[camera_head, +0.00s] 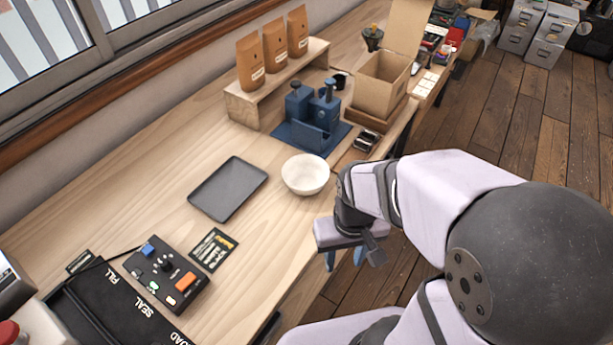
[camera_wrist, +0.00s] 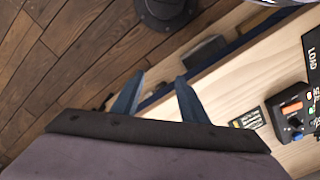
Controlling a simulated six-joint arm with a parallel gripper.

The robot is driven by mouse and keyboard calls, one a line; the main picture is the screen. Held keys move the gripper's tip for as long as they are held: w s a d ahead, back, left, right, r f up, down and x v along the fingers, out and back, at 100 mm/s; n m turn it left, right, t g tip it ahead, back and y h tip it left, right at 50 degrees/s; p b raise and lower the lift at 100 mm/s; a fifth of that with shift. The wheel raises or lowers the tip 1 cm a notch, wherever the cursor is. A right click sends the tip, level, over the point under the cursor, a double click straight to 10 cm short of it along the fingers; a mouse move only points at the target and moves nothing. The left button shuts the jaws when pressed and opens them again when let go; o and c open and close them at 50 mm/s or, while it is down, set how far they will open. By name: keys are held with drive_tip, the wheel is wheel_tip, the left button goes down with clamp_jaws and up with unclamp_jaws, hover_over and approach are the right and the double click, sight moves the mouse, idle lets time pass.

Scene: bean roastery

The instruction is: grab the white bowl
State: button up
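The white bowl (camera_head: 305,174) stands upright on the wooden bench, between the dark tray and the blue stand. It looks empty. My gripper (camera_head: 344,260) is just off the bench's front edge, below and to the right of the bowl, pointing down. In the wrist view its two blue fingers (camera_wrist: 157,92) are apart with nothing between them. The bowl does not show in the wrist view.
A dark tray (camera_head: 228,188) lies left of the bowl. A blue stand (camera_head: 313,120) and a cardboard box (camera_head: 383,82) stand behind it. A control box (camera_head: 166,276) and a label card (camera_head: 213,249) lie nearer the front. Bare wood surrounds the bowl's front side.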

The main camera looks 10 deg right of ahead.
drive_tip(key=shift+c, duration=0.7)
drive_tip(key=shift+r, duration=0.1)
